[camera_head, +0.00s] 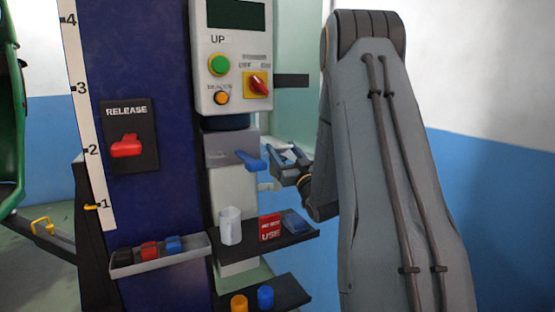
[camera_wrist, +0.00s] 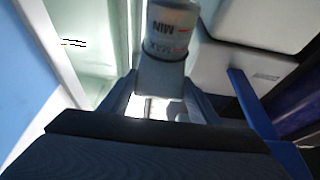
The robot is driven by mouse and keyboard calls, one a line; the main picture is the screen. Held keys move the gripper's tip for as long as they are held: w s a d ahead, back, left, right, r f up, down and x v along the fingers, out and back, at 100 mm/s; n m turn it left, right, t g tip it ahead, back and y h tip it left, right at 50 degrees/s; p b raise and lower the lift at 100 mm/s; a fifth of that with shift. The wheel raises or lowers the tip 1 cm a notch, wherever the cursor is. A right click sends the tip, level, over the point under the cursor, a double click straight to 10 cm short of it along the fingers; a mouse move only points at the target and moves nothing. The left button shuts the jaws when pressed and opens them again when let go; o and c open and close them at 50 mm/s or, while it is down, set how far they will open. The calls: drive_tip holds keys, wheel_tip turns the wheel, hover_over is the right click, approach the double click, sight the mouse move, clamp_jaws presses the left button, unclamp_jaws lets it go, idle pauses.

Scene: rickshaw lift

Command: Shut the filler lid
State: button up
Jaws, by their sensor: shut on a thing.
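My gripper (camera_head: 285,160) is just right of the pump column, beside a blue lever (camera_head: 250,160). In the wrist view its two fingers (camera_wrist: 158,100) are closed on the sides of a grey piece (camera_wrist: 160,76). This piece lies below a round reservoir (camera_wrist: 172,30) with MIN and MAX marks. I cannot tell for sure whether the grey piece is the filler lid. The blue lever also shows in the wrist view (camera_wrist: 250,105), right of the fingers and apart from them. The reservoir is not clearly visible in the head view.
A control box (camera_head: 233,60) with a green button and red switch is above. A shelf (camera_head: 262,241) below holds a white mug (camera_head: 230,226), a red box (camera_head: 270,227) and a blue item. A red release handle (camera_head: 126,146) is on the blue column.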

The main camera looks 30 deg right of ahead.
drive_tip(key=shift+s+f+b, duration=0.2)
drive_tip(key=shift+f+b, duration=0.4)
drive_tip(key=shift+f, duration=0.05)
drive_tip(key=shift+s+f+b, duration=0.2)
drive_tip(key=shift+f+b, duration=0.35)
drive_tip(key=shift+f, duration=0.1)
drive_tip(key=shift+s+f+b, duration=0.1)
drive_tip(key=shift+f+b, duration=0.55)
drive_tip(key=shift+f, duration=0.25)
drive_tip(key=o, duration=1.5)
drive_tip(key=shift+c, duration=0.2)
drive_tip(key=shift+o, duration=0.3)
drive_tip(key=b+v, duration=0.1)
drive_tip(key=v, duration=0.6)
drive_tip(key=shift+s, duration=0.3)
